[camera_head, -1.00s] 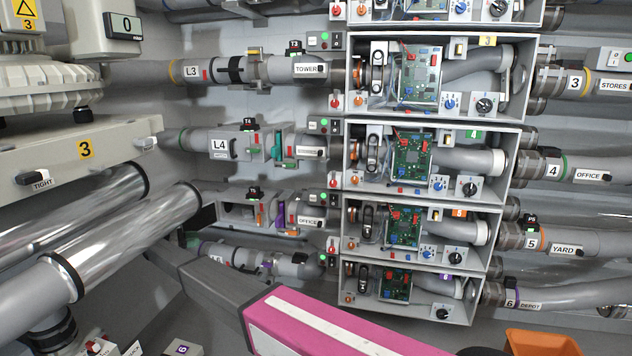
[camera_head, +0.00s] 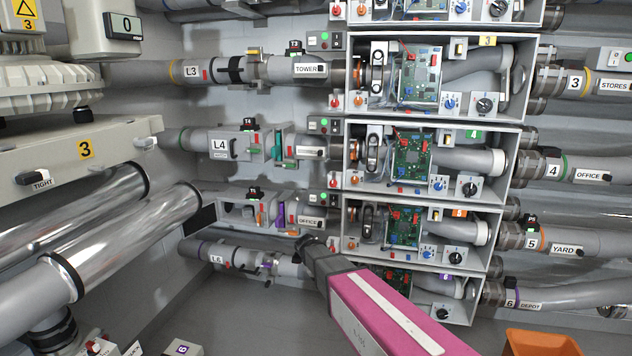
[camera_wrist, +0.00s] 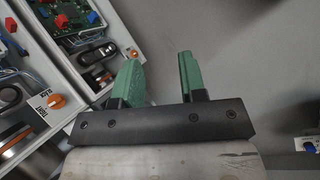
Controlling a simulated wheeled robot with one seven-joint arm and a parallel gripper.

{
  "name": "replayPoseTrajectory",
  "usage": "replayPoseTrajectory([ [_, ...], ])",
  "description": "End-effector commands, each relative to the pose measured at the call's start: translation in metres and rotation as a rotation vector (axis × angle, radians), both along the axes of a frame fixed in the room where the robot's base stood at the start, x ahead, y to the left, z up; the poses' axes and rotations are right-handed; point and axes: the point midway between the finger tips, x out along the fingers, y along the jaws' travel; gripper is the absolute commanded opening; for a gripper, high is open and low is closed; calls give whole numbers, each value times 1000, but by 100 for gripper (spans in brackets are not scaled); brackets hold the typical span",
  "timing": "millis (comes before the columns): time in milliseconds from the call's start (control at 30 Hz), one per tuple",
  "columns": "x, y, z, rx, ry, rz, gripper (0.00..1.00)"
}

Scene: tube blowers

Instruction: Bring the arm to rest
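My gripper shows in the wrist view (camera_wrist: 160,80) with its two green fingers apart and nothing between them. Grey floor or wall surface lies beyond the fingertips. In the head view my pink arm link with a dark grey end reaches up from the bottom right, in front of the lowest open box (camera_head: 458,309). The fingers cannot be made out in the head view. In the wrist view an open box with a circuit board (camera_wrist: 72,20) and an orange knob (camera_wrist: 57,101) lies to the left of the fingers.
Stacked open boxes (camera_head: 345,135) with boards and knobs fill the centre. Tubes labelled L3 (camera_head: 192,71), L4 (camera_head: 219,144) and L6 (camera_head: 216,258) run left of them. Silver pipes (camera_head: 135,225) stand at left. An orange bin (camera_head: 541,343) is at bottom right. Grey floor (camera_head: 230,315) is clear at lower middle.

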Motion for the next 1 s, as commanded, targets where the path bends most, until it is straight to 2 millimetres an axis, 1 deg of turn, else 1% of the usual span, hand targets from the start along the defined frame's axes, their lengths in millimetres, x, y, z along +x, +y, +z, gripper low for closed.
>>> replayPoseTrajectory([
  [33,-26,-25,2,46,-19,-69,38],
  [100,-47,-48,1,113,-50,-170,38],
  [167,-67,-67,0,169,-76,-260,38],
  [200,-80,-78,1,207,-94,-320,38],
  [300,-111,-102,2,295,-135,-472,38],
  [400,-137,-120,6,371,-173,-611,38],
  [500,-156,-131,9,426,-201,-718,38],
  [600,-166,-137,11,462,-218,-786,38],
  [667,-169,-139,12,474,-225,-809,38],
  [1000,-168,-140,11,480,-227,-821,38],
])
